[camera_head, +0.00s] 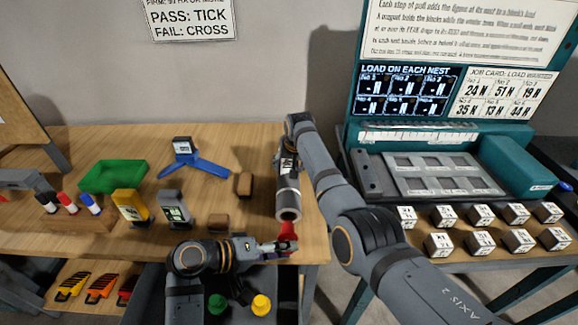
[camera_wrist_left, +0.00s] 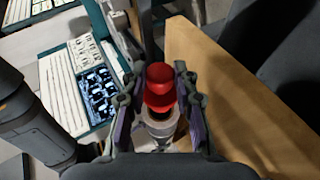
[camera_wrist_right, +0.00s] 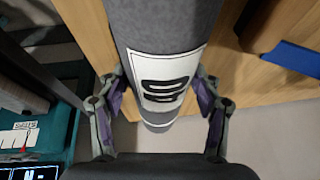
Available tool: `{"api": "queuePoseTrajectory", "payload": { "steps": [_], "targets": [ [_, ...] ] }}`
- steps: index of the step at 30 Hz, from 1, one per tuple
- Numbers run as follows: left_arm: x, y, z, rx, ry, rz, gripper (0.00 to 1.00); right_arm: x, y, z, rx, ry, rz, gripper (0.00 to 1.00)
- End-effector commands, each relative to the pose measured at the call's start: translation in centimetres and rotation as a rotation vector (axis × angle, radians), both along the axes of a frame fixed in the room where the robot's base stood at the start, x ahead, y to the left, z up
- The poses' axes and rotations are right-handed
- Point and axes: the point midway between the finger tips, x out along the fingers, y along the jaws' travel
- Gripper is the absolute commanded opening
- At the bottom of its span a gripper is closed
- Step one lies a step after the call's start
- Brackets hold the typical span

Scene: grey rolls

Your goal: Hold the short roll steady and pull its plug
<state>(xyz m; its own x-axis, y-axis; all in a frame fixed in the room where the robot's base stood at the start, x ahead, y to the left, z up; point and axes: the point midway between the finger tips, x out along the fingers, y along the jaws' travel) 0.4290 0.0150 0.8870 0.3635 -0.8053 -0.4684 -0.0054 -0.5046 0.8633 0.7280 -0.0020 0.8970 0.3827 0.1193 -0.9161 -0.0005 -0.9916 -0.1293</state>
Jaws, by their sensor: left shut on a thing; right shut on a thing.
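The short grey roll (camera_head: 288,195) is over the table's front right part, its open end towards me with a dark bore showing. My right gripper (camera_head: 287,155) is shut on the roll; in the right wrist view the roll's white label (camera_wrist_right: 165,80) lies between its fingers (camera_wrist_right: 160,105). My left gripper (camera_head: 282,246) is shut on the red plug (camera_head: 288,232) just in front of that end.
A green tray (camera_head: 112,176), a blue stand (camera_head: 185,160), a yellow device (camera_head: 130,206), a grey device (camera_head: 174,209) and brown blocks (camera_head: 244,184) are on the wooden table. Several white cubes (camera_head: 481,214) line the teal bench at right. Yellow and green pieces are below the table edge.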

Motion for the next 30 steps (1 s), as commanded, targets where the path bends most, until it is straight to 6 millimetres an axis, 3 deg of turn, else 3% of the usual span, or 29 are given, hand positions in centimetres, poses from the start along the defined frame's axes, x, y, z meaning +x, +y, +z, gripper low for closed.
{"api": "queuePoseTrajectory", "payload": {
  "steps": [11,24,30],
  "targets": [
    [-0.4,-0.3,0.1,-0.013,0.009,0.003,0.08,0.0,-0.1,-0.1,-0.001,0.001,0.0,0.23],
    [-0.1,-0.3,4.4,-0.013,-0.004,0.002,0.08,0.0,-0.1,-0.1,-0.001,0.001,0.0,0.23],
    [-0.1,-0.3,5.3,-0.014,-0.002,0.002,0.08,0.0,-0.1,-0.1,-0.001,0.001,0.0,0.23]
  ]
}}
